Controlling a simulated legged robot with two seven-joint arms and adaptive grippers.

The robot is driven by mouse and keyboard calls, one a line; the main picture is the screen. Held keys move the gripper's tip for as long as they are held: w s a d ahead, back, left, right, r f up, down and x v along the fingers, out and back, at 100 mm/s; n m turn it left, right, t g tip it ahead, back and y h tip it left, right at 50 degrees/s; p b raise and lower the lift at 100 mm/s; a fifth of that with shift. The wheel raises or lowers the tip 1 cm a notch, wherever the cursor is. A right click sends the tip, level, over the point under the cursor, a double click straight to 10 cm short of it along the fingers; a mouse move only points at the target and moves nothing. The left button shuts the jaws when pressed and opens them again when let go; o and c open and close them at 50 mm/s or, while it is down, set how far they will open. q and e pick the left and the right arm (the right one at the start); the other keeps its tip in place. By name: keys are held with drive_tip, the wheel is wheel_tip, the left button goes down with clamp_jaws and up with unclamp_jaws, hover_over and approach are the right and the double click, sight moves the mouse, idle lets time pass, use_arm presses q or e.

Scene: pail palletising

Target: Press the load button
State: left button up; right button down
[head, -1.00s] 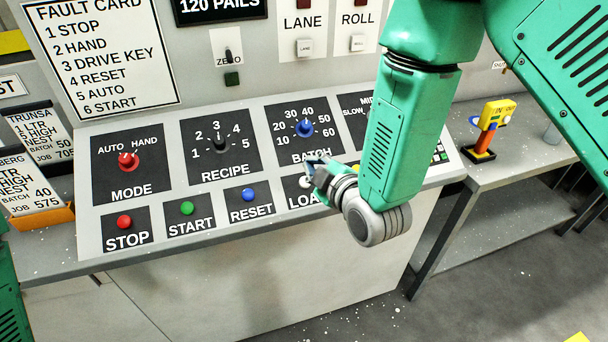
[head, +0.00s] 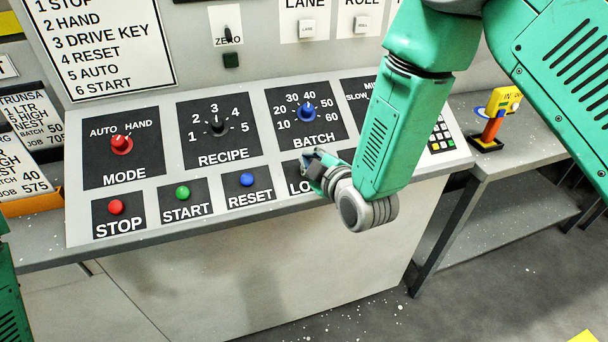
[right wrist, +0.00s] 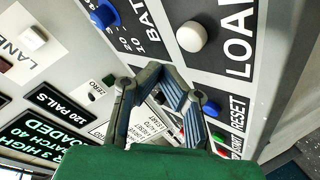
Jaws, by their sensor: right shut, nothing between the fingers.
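The white load button (right wrist: 191,36) sits on a black plate lettered LOAD in the right wrist view. In the head view only part of its label plate (head: 300,188) shows, and my gripper hides the button. My right gripper (right wrist: 162,74) is shut and empty, its fingertips a little below and left of the button in the wrist picture. I cannot tell whether they touch the panel. In the head view the right gripper (head: 312,165) is over the load plate. My left gripper is out of view.
Left of the load plate are the blue reset (head: 247,180), green start (head: 183,193) and red stop (head: 116,207) buttons. The batch knob (head: 307,112) stands behind. A keypad (head: 441,135) is to the right. A yellow-topped device (head: 506,101) stands on the side table.

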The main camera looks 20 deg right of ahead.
drive_tip(key=shift+w+f, duration=0.2)
drive_tip(key=shift+f, duration=0.3)
drive_tip(key=shift+w+d+f+b, duration=0.1)
drive_tip(key=shift+d+f+b, duration=0.05)
drive_tip(key=shift+b, duration=0.15)
drive_tip(key=shift+w+d+f, duration=0.1)
drive_tip(key=shift+d, duration=0.35)
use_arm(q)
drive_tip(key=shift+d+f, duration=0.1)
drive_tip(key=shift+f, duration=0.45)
use_arm(e)
drive_tip(key=shift+a, duration=0.5)
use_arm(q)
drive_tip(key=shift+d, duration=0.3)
use_arm(e)
drive_tip(key=shift+d, duration=0.35)
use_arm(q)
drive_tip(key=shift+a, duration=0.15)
use_arm(e)
drive_tip(key=shift+a, duration=0.2)
drive_tip(key=shift+f, duration=0.15)
drive_tip(key=shift+w+f+b, duration=0.15)
drive_tip(key=shift+b, duration=0.15)
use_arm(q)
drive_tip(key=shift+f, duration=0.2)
